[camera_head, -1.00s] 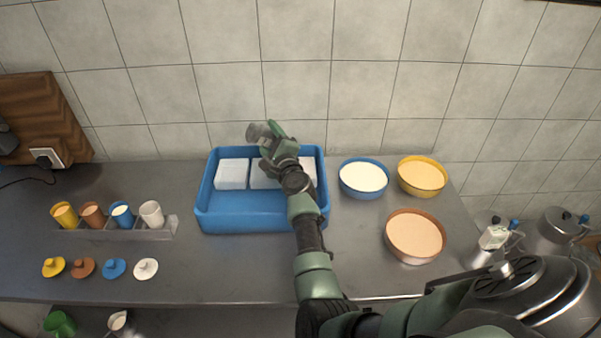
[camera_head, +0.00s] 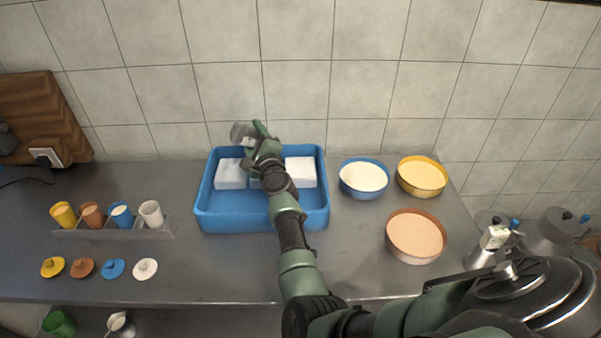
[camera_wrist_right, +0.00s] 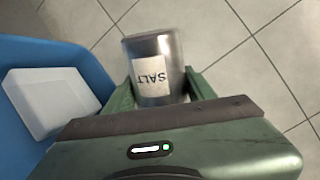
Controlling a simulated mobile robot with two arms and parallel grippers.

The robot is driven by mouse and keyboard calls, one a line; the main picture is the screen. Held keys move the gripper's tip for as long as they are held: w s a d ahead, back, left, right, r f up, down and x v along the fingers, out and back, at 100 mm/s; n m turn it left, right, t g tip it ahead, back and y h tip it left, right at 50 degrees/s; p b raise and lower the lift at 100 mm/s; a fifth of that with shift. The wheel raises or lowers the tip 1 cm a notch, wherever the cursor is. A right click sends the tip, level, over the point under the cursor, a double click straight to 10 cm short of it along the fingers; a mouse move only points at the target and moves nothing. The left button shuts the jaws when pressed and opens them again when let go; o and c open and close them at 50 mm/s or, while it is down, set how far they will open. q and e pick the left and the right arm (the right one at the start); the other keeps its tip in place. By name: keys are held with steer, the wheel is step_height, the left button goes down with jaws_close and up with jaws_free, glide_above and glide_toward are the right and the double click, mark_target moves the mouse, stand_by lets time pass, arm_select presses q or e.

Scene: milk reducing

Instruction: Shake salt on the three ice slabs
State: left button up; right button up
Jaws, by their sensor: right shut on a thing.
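The blue tray (camera_head: 230,213) stands on the counter and holds the white ice slabs. The left slab (camera_head: 231,174) and the right slab (camera_head: 300,171) show clearly. The middle slab is mostly hidden behind my right arm. My right gripper (camera_head: 249,138) is above the back of the tray, towards the left and middle slabs. It is shut on a metal salt shaker (camera_wrist_right: 152,68) with a white SALT label, which lies tilted on its side between the fingers. One slab (camera_wrist_right: 50,101) also shows in the right wrist view. My left gripper is out of view.
Blue (camera_head: 363,179), yellow (camera_head: 422,177) and brown (camera_head: 415,236) bowls stand right of the tray. A rack (camera_head: 112,233) with several cups and loose lids are at the left. Moka pots (camera_head: 492,243) stand at the right. The tiled wall is close behind the tray.

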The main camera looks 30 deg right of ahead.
steer(key=shift+r, duration=0.15)
step_height(320, 180, up, 4)
steer(key=p, duration=0.3)
steer(key=shift+p, duration=0.4)
step_height(320, 180, down, 4)
steer(key=b, duration=0.4)
steer(key=shift+f, duration=0.2)
step_height(320, 180, up, 4)
steer(key=p, duration=0.4)
step_height(320, 180, down, 4)
steer(key=b, duration=0.3)
steer(key=shift+b, duration=0.35)
steer(key=shift+r, duration=0.1)
steer(key=shift+a, duration=0.1)
